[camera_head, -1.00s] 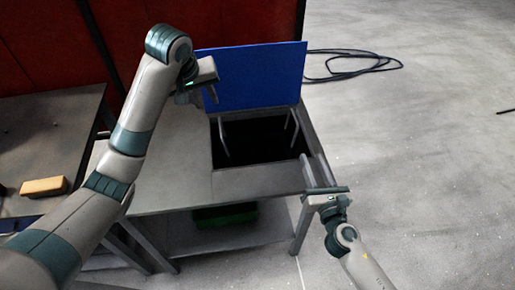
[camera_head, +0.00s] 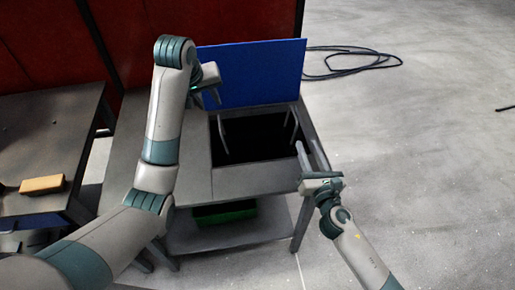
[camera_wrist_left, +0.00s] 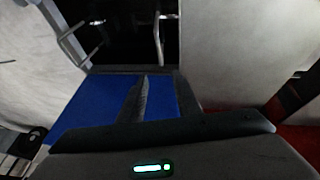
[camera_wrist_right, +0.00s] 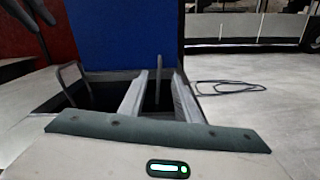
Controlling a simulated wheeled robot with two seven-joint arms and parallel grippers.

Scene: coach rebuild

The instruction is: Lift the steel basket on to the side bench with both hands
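The steel basket is mostly lost in the dark of a square well (camera_head: 250,158) in the grey table. Only its thin handles show: a left handle (camera_head: 223,135) and a right handle (camera_head: 291,128). In the right wrist view, the left handle (camera_wrist_right: 68,75) and the right one (camera_wrist_right: 158,75) stand upright. My left gripper (camera_head: 210,98) is above the table, near the well's back left corner, open and empty. My right gripper (camera_head: 310,158) is open and empty by the well's front right corner, apart from the right handle. The side bench (camera_head: 60,130) seems to be the dark one at left.
A raised blue lid (camera_head: 252,72) stands behind the well. A wooden-coloured block (camera_head: 42,185) lies on the left bench. A green crate (camera_head: 224,211) is on the table's lower shelf. A black cable (camera_head: 355,60) lies coiled on the open floor at right.

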